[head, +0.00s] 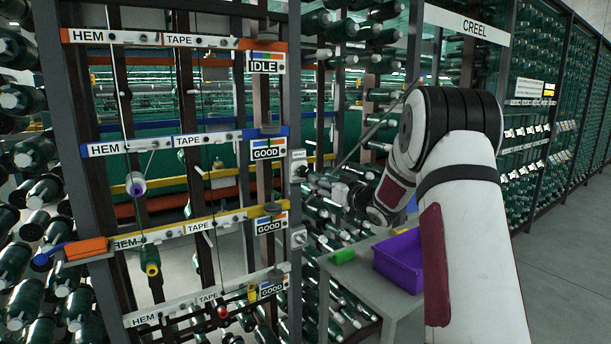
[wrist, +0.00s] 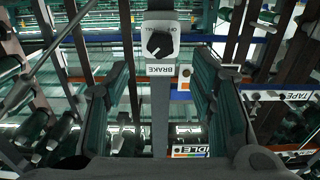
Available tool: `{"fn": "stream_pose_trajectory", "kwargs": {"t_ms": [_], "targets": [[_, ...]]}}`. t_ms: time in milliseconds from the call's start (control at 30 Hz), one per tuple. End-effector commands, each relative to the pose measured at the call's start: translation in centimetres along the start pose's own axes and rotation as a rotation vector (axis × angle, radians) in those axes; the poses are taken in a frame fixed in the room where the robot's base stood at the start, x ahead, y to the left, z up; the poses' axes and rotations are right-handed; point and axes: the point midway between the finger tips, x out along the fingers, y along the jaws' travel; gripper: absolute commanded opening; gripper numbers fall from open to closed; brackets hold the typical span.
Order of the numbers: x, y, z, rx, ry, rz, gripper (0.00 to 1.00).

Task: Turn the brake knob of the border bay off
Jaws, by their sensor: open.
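A pale brake plate (head: 298,165) with a dark knob sits on the grey post right of the blue rail. In the wrist view a black knob (wrist: 159,42) stands on a white plate marked OFF and BRAKE, with the lettering upside down. A small pale mark shows at its lower left; I cannot tell its exact setting. My gripper (wrist: 160,68) is open and empty, its two fingers on either side of the post, apart from the knob. In the head view my gripper (head: 325,184) is right of the plate, partly lost among dark bobbins. No label reading "border" is legible.
A second brake plate (head: 298,238) sits lower on the post. Rails bear HEM and TAPE labels, an IDLE card (head: 265,63) and several GOOD cards. A grey table with a purple bin (head: 399,261) stands below my arm. Bobbin racks crowd both sides; the aisle at right is clear.

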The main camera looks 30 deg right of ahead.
Motion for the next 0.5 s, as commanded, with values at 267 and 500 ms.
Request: {"fn": "stream_pose_trajectory", "kwargs": {"t_ms": [267,500], "targets": [[5.7,-0.1,0.1,-0.001,0.000,-0.002,0.51],[9.1,-0.1,0.1,-0.001,0.000,-0.001,0.51]]}}
